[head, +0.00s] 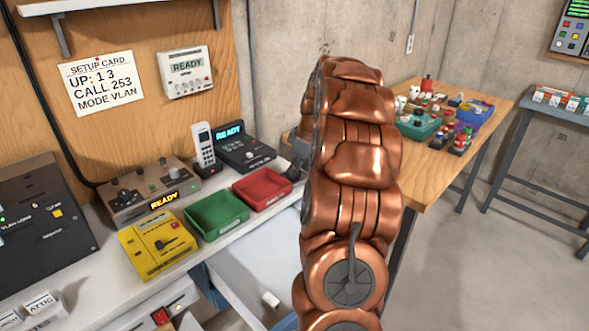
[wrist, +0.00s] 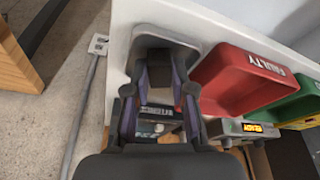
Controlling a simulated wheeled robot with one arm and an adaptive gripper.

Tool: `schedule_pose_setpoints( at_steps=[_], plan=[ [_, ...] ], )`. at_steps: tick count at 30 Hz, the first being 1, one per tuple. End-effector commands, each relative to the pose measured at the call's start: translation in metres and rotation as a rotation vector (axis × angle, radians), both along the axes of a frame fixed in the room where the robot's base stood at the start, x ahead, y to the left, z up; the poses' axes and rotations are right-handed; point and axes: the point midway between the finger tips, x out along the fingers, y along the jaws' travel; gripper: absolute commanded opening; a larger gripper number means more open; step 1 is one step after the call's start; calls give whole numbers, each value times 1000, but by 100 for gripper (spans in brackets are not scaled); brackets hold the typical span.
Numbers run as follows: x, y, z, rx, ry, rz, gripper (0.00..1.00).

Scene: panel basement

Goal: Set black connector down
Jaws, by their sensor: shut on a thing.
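My gripper (wrist: 160,88) reaches over the end of the white bench (wrist: 227,22) in the wrist view. Its two dark, purple-sided fingers are closed in around a dark piece (wrist: 158,56) at their tips, which appears to be the black connector. Its full outline is hard to tell from the fingers, and I cannot tell whether it touches the surface below. The red tray marked FAULTY (wrist: 245,68) is just right of the fingers. In the head view my copper arm hides most of the gripper and the connector.
The red tray (head: 262,205) and a green tray (head: 217,231) lie on the bench beside a yellow device (head: 157,262). A handset (head: 203,145) and a black READY unit (head: 245,154) stand behind. A wooden table (head: 487,102) with parts is at right.

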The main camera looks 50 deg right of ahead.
Motion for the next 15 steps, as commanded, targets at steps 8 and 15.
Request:
schedule_pose_setpoints(
  at_steps=[8, 15],
  plan=[
    [0, 0, -3, 0, 0, 0, 34],
    [0, 0, -2, 0, 0, 0, 34]
  ],
)
